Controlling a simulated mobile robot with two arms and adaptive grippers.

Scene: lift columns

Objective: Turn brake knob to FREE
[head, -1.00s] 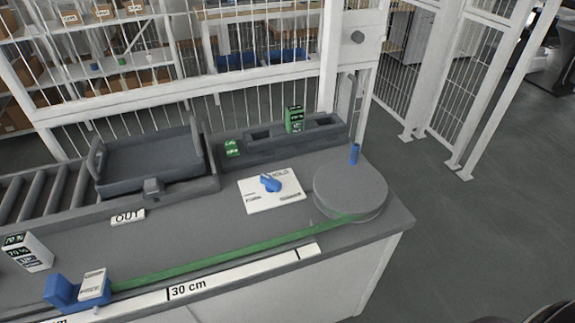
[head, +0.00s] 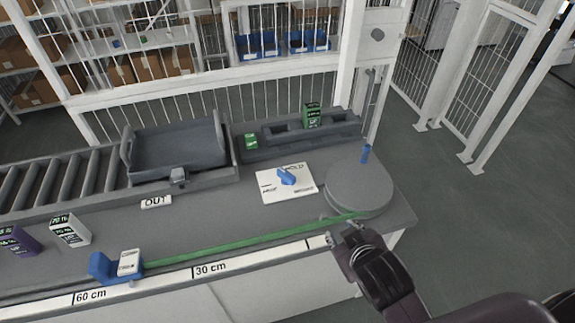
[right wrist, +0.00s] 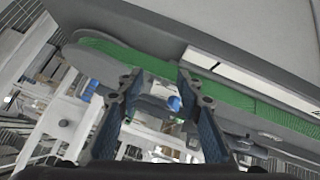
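The brake knob (head: 287,177) is a blue pointer-shaped handle on a white label plate (head: 270,194) on the bench. HOLD is legible at the plate's upper right; the other labels are too small to read. The knob lies slanted on the plate. My right gripper (head: 343,238) is at the bench's front edge, in front of the grey drum and apart from the knob. In the right wrist view its two fingers (right wrist: 158,90) are spread with nothing held. The blue knob (right wrist: 174,103) shows between them, partly hidden. My left gripper is out of view.
A grey round drum (head: 360,188) with an upright blue peg (head: 366,152) stands right of the plate. A green strap (head: 230,242) runs from it to a blue block (head: 105,268). A grey tray (head: 175,150) and boxes stand left; open bench surrounds the plate.

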